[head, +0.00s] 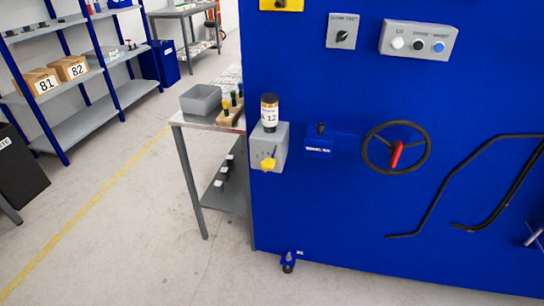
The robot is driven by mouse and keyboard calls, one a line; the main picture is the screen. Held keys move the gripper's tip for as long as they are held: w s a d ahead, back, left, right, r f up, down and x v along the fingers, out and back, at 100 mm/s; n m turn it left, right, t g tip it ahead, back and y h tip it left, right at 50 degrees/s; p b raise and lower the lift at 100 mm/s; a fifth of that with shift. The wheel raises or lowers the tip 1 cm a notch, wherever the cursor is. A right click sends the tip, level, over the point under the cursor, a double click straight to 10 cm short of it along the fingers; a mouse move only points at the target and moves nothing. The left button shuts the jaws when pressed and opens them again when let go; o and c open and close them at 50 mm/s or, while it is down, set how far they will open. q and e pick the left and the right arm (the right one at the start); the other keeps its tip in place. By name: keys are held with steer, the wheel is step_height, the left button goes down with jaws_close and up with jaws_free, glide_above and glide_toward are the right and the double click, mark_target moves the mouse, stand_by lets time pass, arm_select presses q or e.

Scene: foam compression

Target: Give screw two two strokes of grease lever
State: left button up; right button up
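A blue machine panel (330,220) fills the right side of the head view. On its left edge sits a grey box (282,144) with a yellow lever or knob (268,164) low on its front. A dark-capped jar (269,113) with a white label reading about "12" stands upright on top of this box. I cannot tell for certain whether this is the grease lever. No screw marked two is readable. Neither of my grippers is in view.
A handwheel (395,148) with a red handle, a small blue box (319,141) and bent black bars (470,185) are on the panel. A steel table (190,119) with a grey bin (201,99) stands left. Shelves (95,110) are farther back. The floor between is clear.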

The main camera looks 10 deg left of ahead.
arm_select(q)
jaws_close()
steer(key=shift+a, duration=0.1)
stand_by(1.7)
